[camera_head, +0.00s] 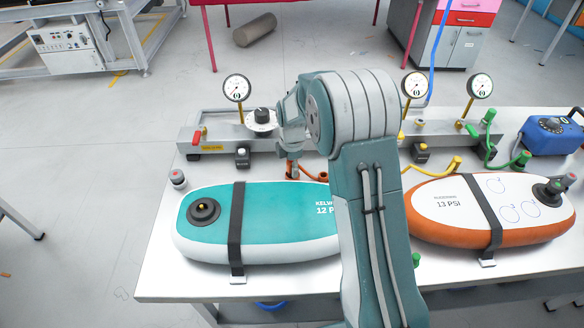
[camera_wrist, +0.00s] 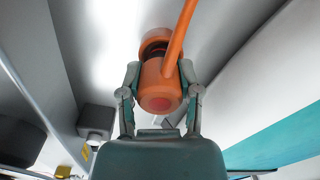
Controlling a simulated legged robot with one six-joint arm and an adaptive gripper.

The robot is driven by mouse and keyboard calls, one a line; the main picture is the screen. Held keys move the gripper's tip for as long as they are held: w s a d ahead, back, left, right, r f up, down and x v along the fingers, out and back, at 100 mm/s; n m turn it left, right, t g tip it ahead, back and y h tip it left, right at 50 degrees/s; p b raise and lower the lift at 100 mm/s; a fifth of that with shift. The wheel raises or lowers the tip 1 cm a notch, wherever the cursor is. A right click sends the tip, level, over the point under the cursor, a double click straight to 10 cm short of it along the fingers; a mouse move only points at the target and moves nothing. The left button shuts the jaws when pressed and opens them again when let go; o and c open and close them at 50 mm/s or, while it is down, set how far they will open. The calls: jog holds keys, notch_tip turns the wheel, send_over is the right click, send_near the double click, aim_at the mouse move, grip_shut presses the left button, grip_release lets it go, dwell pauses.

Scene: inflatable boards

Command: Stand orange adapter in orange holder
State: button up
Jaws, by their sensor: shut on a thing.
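The orange adapter (camera_wrist: 158,92) is a short cylinder with a red end and an orange hose running up from it. My gripper (camera_wrist: 160,74) is shut on it, with one finger on each side. Just beyond the adapter in the wrist view is an orange ring with a dark inside (camera_wrist: 153,35), which looks like the orange holder. The two overlap in the picture, and I cannot tell whether the adapter is in it. In the head view my gripper (camera_head: 292,168) is low behind the teal board, and my arm hides part of the area. A bit of orange hose (camera_head: 312,174) shows beside it.
A teal and white board (camera_head: 270,215) lies strapped in front, an orange and white board (camera_head: 455,205) at right. A grey rail with gauges (camera_head: 215,130) runs behind. A yellow hose (camera_head: 440,164), a green hose (camera_head: 490,145) and a blue pump (camera_head: 552,137) are at right.

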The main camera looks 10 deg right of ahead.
jog(key=shift+f, duration=0.2)
jog(key=shift+f, duration=0.1)
jog(key=o, duration=1.1)
